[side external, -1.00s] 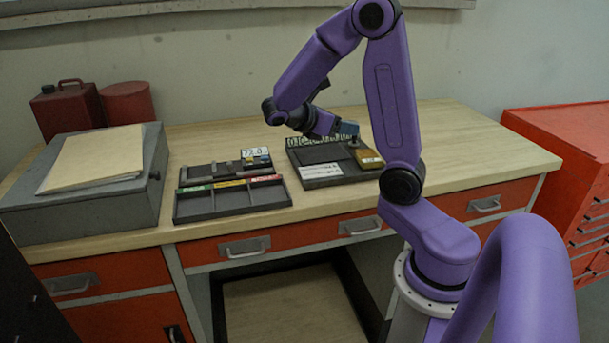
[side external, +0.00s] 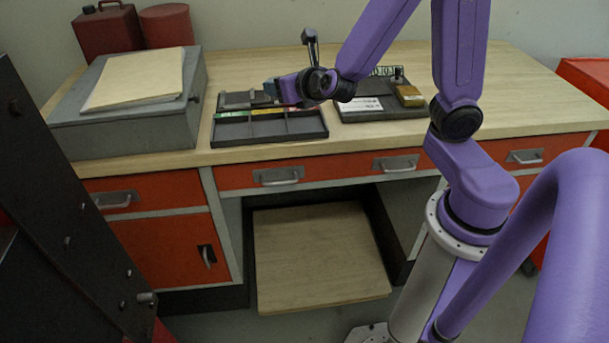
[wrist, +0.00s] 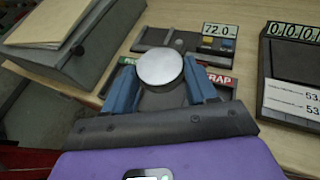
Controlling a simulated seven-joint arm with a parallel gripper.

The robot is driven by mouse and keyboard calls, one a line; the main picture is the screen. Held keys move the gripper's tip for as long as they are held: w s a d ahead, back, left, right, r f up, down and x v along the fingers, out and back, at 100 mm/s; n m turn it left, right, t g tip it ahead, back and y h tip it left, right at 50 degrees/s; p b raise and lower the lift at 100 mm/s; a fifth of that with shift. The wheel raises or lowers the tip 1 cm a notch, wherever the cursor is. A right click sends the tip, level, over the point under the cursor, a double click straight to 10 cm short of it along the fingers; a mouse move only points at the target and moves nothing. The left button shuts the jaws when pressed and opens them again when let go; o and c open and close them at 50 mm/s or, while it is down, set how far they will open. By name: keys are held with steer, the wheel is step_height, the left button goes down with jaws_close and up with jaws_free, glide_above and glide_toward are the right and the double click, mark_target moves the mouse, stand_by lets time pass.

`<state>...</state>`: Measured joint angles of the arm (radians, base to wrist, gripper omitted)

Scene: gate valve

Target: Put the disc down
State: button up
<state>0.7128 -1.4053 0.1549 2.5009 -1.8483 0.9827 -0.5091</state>
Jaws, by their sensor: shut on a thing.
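A round silver disc (wrist: 160,68) is held between the two blue fingers of my gripper (wrist: 161,88) in the wrist view. The tray has compartments with green, yellow and red label strips. In the wrist view the disc covers the middle of the label row, with green showing at its left and red, ending in "RAP", at its right. The disc's height above the tray cannot be told.
A gauge unit (wrist: 190,42) reading 72.0 stands behind the tray. A dark scale-like unit (side external: 365,106) with a brown block (side external: 410,96) is to the right. A grey case (side external: 130,125) with folders stands left. Bare wooden bench top (side external: 500,105) lies right.

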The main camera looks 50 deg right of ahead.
steer(key=s+d+r+m+g+h, duration=0.2)
steer(key=d+m+g+h, duration=0.5)
steer(key=d, duration=0.6)
steer(key=s+d+r+m+g, duration=0.1)
steer(key=s+d+m+g, duration=0.6)
steer(key=s+m+g, duration=0.4)
steer(key=shift+s+d+m+h, duration=0.2)
steer(key=shift+s+m+h, duration=0.2)
steer(key=shift+m, duration=0.1)
steer(key=shift+w, duration=0.1)
